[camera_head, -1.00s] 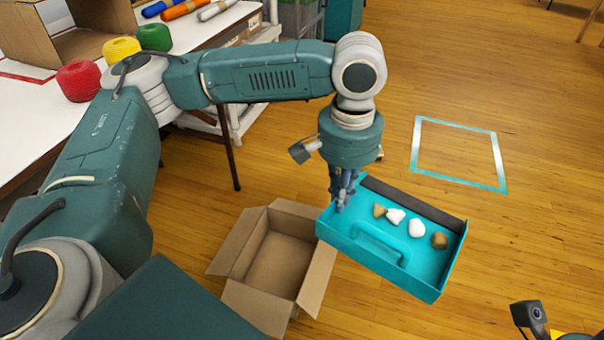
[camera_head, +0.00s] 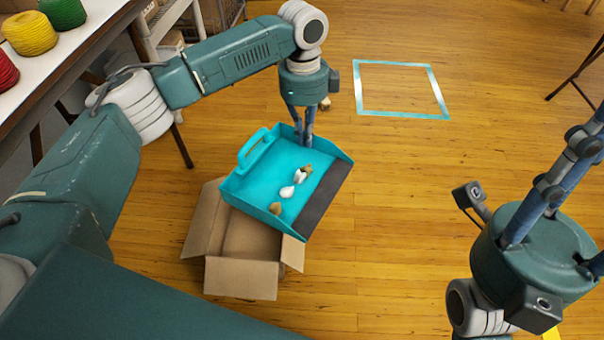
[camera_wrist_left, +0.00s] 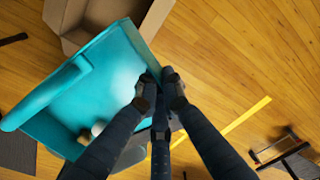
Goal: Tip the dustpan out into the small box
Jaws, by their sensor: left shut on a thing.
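In the head view my left gripper (camera_head: 303,139) is shut on the upper side wall of the turquoise dustpan (camera_head: 258,170). Several brown and white lumps (camera_head: 288,192) lie in the pan, fairly near its dark lip. The handle points left and the lip faces lower right. The pan is over the back part of the open small cardboard box (camera_head: 240,278) and hides part of its inside. In the left wrist view the fingertips (camera_wrist_left: 160,88) pinch the pan's wall (camera_wrist_left: 138,48), and the box (camera_wrist_left: 88,22) lies beyond. My right gripper (camera_head: 580,195) is cut off by the right edge.
A taped square (camera_head: 402,115) lies on the wooden floor behind. A table (camera_head: 70,60) with red, yellow and green yarn balls (camera_head: 30,33) stands at upper left. The floor right of the box is clear.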

